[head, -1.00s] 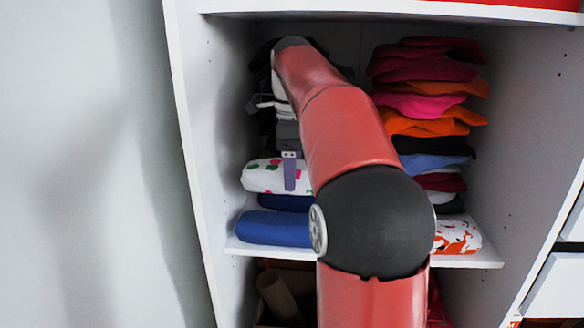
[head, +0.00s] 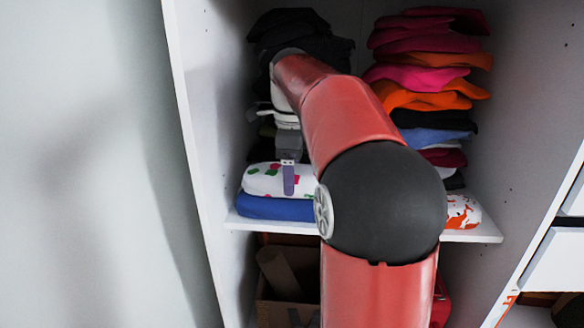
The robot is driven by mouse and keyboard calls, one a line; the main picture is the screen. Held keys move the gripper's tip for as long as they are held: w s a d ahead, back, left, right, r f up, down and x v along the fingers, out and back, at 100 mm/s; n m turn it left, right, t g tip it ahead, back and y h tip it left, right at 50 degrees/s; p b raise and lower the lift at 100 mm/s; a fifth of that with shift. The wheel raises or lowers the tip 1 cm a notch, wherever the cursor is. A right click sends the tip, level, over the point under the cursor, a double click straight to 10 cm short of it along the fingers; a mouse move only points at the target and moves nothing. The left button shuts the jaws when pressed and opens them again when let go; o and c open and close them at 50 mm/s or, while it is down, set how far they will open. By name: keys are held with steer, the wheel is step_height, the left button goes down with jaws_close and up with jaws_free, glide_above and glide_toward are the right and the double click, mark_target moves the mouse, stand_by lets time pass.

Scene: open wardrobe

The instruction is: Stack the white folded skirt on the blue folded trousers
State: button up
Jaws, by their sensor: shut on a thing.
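The white folded skirt (head: 258,184), with red and green patches, lies flat over the blue folded trousers (head: 270,209) at the left of the shelf. Its lower side appears to meet the top of the trousers, though contact at the back is hidden. My gripper (head: 288,178) is shut on the skirt's near edge; one finger shows in front of it. My arm hides the right ends of both garments.
A dark clothes stack (head: 290,28) stands behind my arm. A tall stack of coloured clothes (head: 430,80) fills the right side of the shelf (head: 472,237). The wardrobe's left wall (head: 205,130) is close beside the skirt.

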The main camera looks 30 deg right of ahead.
steer(key=shift+f, duration=0.3)
stand_by(0.5)
steer(key=o, duration=0.8)
steer(key=shift+c, duration=0.3)
steer(key=shift+r+p, duration=0.85)
steer(key=shift+r, duration=3.6)
